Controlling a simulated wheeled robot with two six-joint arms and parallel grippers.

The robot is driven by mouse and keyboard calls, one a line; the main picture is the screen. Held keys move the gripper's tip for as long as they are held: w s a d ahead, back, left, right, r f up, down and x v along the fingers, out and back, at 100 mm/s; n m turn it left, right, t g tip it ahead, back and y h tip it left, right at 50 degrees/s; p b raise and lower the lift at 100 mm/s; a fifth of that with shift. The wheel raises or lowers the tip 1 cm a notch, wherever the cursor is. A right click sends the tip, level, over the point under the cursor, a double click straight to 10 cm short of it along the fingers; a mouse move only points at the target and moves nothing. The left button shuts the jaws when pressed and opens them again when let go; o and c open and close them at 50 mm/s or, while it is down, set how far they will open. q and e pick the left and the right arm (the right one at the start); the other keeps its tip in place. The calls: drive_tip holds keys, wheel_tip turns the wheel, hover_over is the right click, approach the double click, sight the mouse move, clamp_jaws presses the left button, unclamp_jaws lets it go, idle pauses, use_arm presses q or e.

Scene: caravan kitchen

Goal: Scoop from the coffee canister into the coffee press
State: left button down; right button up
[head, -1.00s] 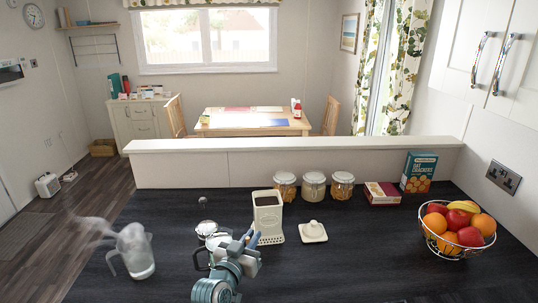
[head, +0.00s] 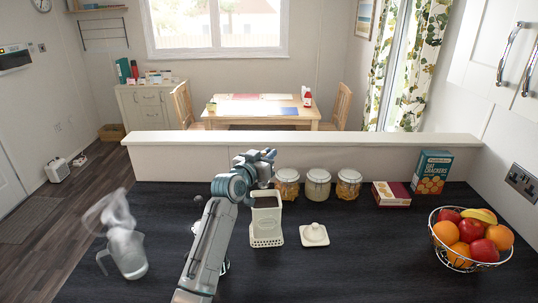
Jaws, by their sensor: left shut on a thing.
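The coffee canister (head: 266,225) is a cream, square container with a latticed base, standing with its top open and dark inside. Its cream lid (head: 314,235) lies on the worktop just right of it. My left gripper (head: 268,156) is above the canister's back edge. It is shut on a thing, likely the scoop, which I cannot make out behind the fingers. The coffee press (head: 226,266) is left of the canister and almost wholly hidden behind my left arm; only slivers of it show. My right gripper is not in view.
A steaming jug (head: 127,254) stands at the left. Glass jars (head: 318,188) line the back by the low ledge (head: 300,139), with a cracker box (head: 432,172) and a small red-and-cream box (head: 390,194). A wire fruit bowl (head: 470,240) is at the right. The front right worktop is clear.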

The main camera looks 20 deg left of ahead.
sight(264, 185)
use_arm(q)
drive_tip(key=shift+f, duration=0.45)
drive_tip(key=shift+w+f+b, duration=0.1)
drive_tip(key=shift+f+b, duration=0.25)
drive_tip(key=shift+b, duration=0.05)
wheel_tip(264, 185, down, 3)
drive_tip(key=shift+r+b, duration=0.1)
drive_tip(key=shift+b, duration=0.95)
drive_tip(key=shift+f+b, duration=2.2)
drive_tip(key=shift+f, duration=0.6)
drive_tip(key=shift+r, duration=0.15)
drive_tip(key=shift+r+p, duration=3.55)
drive_tip(key=shift+r, duration=1.15)
drive_tip(key=shift+f, duration=0.15)
